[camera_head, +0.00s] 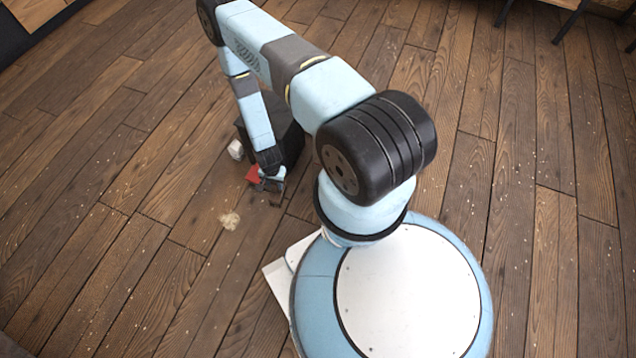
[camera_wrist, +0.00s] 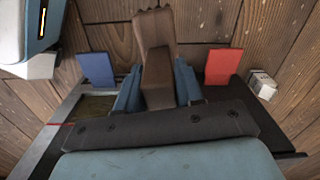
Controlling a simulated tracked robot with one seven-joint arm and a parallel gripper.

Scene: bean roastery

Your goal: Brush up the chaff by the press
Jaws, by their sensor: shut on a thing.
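My gripper (camera_head: 269,181) is low over the wooden floor in the head view. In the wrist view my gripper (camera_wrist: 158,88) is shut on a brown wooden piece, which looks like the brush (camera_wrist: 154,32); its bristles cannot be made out. A pale clump of chaff (camera_head: 230,220) lies on the bare floor, below and left of my gripper in the head view, apart from it. A dark box-like thing (camera_head: 291,140), perhaps the press, stands right behind my gripper, partly hidden by my arm.
A red plate (camera_wrist: 223,66) and a blue plate (camera_wrist: 97,68) stand either side of my gripper, by a dark flat surface. A small white object (camera_head: 236,150) is on the floor nearby. Pale specks dot the floor. The floor to the left is free. Furniture legs (camera_head: 562,25) show at upper right.

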